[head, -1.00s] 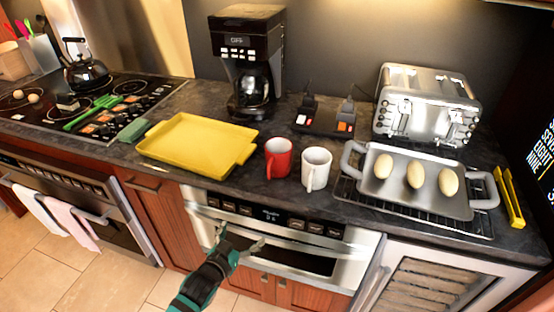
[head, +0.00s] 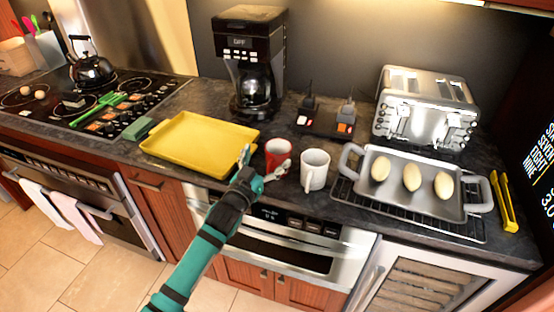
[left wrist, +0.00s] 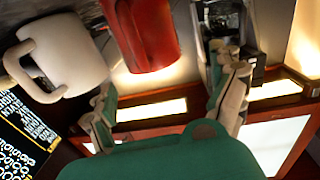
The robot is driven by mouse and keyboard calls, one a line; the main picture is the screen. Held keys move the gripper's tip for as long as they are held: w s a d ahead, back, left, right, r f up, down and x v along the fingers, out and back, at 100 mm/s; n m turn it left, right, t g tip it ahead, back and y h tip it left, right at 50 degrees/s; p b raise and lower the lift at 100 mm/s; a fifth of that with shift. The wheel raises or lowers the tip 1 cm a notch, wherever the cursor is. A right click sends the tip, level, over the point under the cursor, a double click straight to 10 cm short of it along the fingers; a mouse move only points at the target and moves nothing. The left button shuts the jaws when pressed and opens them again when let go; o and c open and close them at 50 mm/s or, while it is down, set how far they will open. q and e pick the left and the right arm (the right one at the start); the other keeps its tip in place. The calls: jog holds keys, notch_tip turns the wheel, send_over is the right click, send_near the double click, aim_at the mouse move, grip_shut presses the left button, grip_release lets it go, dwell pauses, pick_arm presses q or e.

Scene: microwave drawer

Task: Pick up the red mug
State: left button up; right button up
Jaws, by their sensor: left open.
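The red mug (head: 278,152) stands on the dark counter, just left of the white mug (head: 315,168). My left gripper (head: 266,160) is open at the counter's front edge. Its fingers are spread on either side of the red mug's front, one to the left and one at the lower right. In the left wrist view the red mug (left wrist: 145,32) lies ahead between the open fingers (left wrist: 171,84), and I see no clear contact. The white mug (left wrist: 68,55) is close beside the left-hand finger there. My right gripper is not in view.
A yellow tray (head: 184,151) lies left of the red mug. A coffee maker (head: 248,62) stands behind. A grey pan (head: 385,193) with egg-shaped items is to the right, in front of a toaster (head: 424,108). An oven drawer (head: 290,250) is below the counter.

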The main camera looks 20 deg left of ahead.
aim_at(273, 155)
pick_arm(q)
jog(key=shift+w+d+f+p, duration=0.1)
jog(key=shift+w+d+p, duration=0.15)
jog(key=shift+w, duration=0.7)
jog(key=shift+w+d+f+p, duration=0.1)
jog(key=shift+w+d+p, duration=0.15)
jog(key=shift+w, duration=0.75)
jog(key=shift+w+d+f+p, duration=0.1)
jog(key=shift+w+d+p, duration=0.15)
jog(key=shift+w, duration=0.7)
jog(key=shift+s+r, duration=0.1)
jog(key=c, duration=1.3)
jog(key=shift+c, duration=1.1)
jog(key=shift+r, duration=0.1)
